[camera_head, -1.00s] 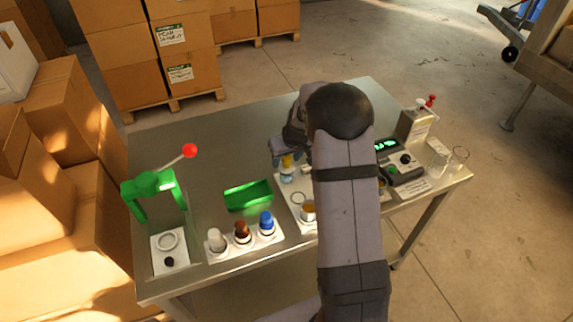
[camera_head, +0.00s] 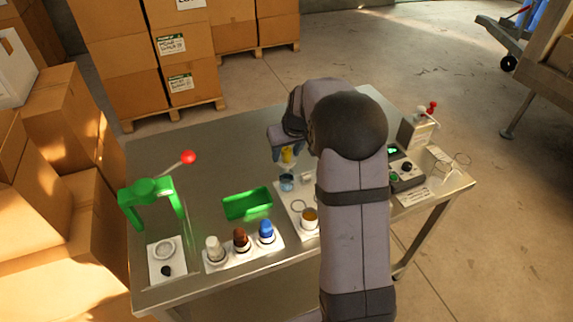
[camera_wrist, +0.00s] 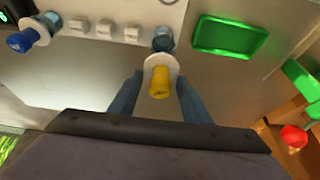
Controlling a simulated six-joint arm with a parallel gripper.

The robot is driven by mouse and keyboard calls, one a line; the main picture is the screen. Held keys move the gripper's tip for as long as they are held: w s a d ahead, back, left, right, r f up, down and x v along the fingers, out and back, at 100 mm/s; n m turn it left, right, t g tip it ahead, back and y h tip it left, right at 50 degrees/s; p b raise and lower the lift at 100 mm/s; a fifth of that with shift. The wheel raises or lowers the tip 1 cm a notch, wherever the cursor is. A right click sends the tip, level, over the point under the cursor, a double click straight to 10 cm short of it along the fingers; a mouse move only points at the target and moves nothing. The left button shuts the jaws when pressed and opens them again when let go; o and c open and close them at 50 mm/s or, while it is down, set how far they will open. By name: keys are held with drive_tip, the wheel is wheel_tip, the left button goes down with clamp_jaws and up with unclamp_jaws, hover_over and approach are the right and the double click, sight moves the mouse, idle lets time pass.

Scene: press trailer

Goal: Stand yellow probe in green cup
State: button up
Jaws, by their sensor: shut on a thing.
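The yellow probe (camera_head: 287,155) is held upright in my gripper (camera_head: 283,146), which is shut on it. In the wrist view my gripper's fingers (camera_wrist: 160,88) stand either side of the yellow probe (camera_wrist: 159,82), which has a pale round collar. A clear blue-tinted cup (camera_head: 287,183) stands on the white board below the probe, with a gap showing between them. The cup also shows past the collar in the wrist view (camera_wrist: 163,39). I cannot make out a cup that is clearly green; my arm hides part of the board.
A green tray (camera_head: 225,210) lies left of the board. A green press (camera_head: 148,190) with a red-knobbed lever stands at far left. White, brown and blue-capped bottles (camera_head: 241,240) stand in front. A blue probe (camera_wrist: 20,42) shows in the wrist view. The table's back left is clear.

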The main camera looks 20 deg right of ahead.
wheel_tip(320, 180, up, 4)
drive_tip(key=shift+r+b, duration=0.1)
drive_tip(key=shift+b, duration=0.35)
drive_tip(key=shift+s+d+r, duration=0.1)
drive_tip(key=shift+d+r, duration=0.05)
drive_tip(key=shift+d, duration=0.3)
drive_tip(key=s+d+r+m+h+p, duration=0.1)
drive_tip(key=s+d+m+p, duration=0.1)
drive_tip(key=s+d, duration=0.45)
drive_tip(key=s+d+m+h+p, duration=0.1)
drive_tip(key=s+d+m+p, duration=0.15)
drive_tip(key=d, duration=0.65)
drive_tip(key=s+a+f+n+g+y, duration=0.1)
drive_tip(key=s+a+f+n+y, duration=0.3)
drive_tip(key=n, duration=0.9)
drive_tip(key=s+a+y, duration=0.1)
drive_tip(key=s+a, duration=0.2)
drive_tip(key=a, duration=0.1)
drive_tip(key=shift+f+n, duration=0.15)
drive_tip(key=shift+n, duration=0.2)
drive_tip(key=shift+f+b, duration=0.15)
drive_tip(key=shift+b, duration=0.15)
drive_tip(key=shift+f+b, duration=1.6)
drive_tip(key=shift+f, duration=1.2)
